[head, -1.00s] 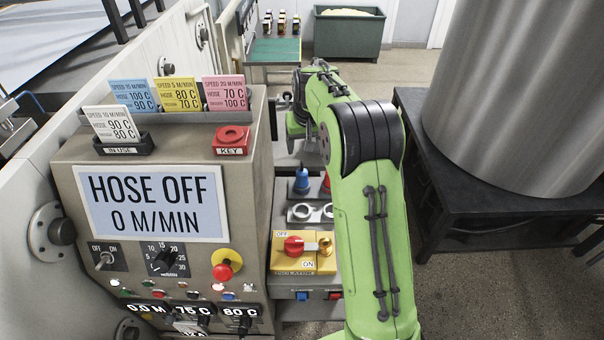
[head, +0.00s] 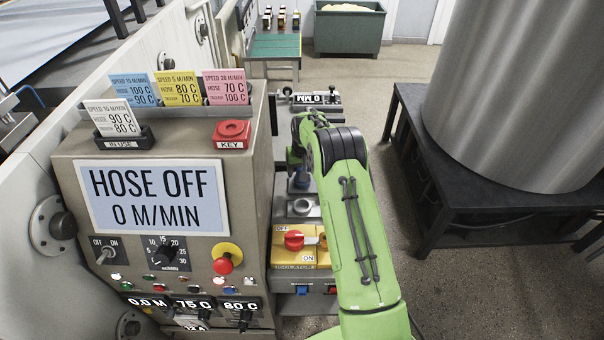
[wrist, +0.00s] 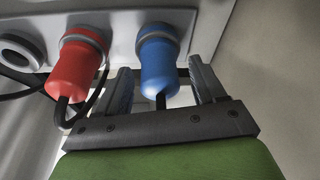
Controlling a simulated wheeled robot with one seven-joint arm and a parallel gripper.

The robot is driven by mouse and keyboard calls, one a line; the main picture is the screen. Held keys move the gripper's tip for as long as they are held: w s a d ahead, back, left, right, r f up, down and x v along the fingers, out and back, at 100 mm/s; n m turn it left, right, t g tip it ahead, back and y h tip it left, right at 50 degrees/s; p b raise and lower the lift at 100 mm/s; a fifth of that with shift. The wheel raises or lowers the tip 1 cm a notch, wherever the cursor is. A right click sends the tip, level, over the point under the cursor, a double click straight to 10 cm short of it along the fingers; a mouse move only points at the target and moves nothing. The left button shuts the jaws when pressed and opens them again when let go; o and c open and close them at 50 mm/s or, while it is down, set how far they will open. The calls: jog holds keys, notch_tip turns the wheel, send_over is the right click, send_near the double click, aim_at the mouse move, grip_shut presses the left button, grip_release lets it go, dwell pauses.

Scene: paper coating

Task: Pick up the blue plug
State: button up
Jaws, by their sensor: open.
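The blue plug (wrist: 158,66) sits in a grey panel in the wrist view, with a dark cable from its lower end. My gripper (wrist: 160,85) is open, with one finger on each side of the blue plug. I cannot tell whether either finger touches it. The red plug (wrist: 79,72) sits beside it, left of the left finger. In the head view the blue plug (head: 302,179) shows partly, next to my green arm; my fingers are hidden there.
An empty round socket (wrist: 20,52) is left of the red plug. The control cabinet (head: 262,150) stands left of my arm. The yellow isolator (head: 290,256) is below the plugs. A black stand (head: 440,215) with a metal drum is on the right.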

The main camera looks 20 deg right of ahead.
jog(key=shift+r, duration=0.1)
jog(key=shift+c, duration=1.1)
jog(key=c, duration=0.9)
